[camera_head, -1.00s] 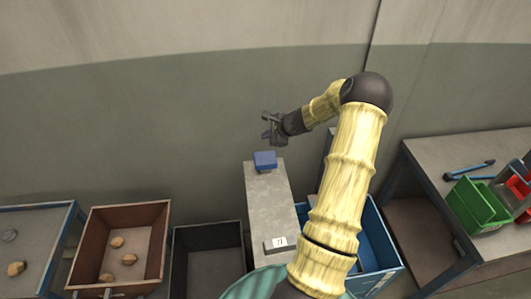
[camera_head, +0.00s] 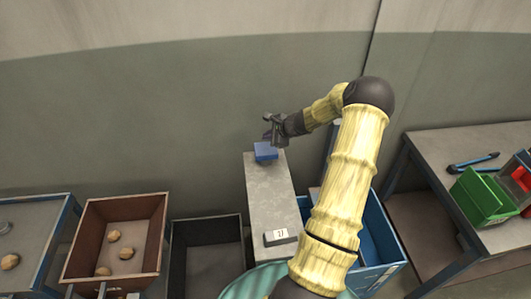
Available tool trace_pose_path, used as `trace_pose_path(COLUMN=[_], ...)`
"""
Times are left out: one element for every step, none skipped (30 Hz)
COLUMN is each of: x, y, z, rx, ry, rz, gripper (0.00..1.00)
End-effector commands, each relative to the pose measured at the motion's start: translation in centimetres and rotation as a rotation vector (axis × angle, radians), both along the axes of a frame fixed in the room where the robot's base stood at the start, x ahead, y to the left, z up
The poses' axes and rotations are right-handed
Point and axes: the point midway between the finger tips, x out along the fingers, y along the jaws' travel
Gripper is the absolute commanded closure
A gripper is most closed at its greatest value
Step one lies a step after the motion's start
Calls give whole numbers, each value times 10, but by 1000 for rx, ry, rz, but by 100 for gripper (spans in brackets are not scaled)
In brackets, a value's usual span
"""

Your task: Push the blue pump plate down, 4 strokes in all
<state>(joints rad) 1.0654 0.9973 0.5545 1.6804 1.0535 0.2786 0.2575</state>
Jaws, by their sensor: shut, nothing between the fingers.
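The blue pump plate (camera_head: 265,153) sits at the far end of the top of a long grey block (camera_head: 268,190). My gripper (camera_head: 267,138) is shut and empty, with its fingers pointing down at the plate's back edge. The fingertips overlap the plate in the picture; I cannot tell whether they touch it or hover just above. A small box with a white label (camera_head: 280,237) sits at the near end of the block; its marking is too small to read surely.
A brown bin (camera_head: 118,240) with several round lumps and an empty dark bin (camera_head: 205,255) stand left of the block. A blue bin (camera_head: 388,250) is at its right. A table (camera_head: 430,150) with a green bin (camera_head: 480,195) stands at right.

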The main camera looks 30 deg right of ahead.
Motion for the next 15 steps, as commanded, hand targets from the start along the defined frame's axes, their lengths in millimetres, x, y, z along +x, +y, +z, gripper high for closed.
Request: trace_pose_path(x=[0,0,0,0,0,0,0,0,0,0,0,0,0,0,0], y=[0,0,0,0,0,0,0,0,0,0,0,0,0,0,0], z=[-12,-16,-20,-23,-25,-28,-29,-30,-32,-32,-32,-32,-32,-32,-32], rx=[1,0,0,0,0,0,0,0,-1,-1,-1,-1,-1,-1,-1], ry=[0,0,0,0,0,0,0,0,0,0,0,0,0,0,0], rz=[-1,0,0,0,0,0,0,0,1,1,1,1,1,1,1], gripper=[100,100,100,100,100,100,100,100,100,100,100,100,100,100,100])
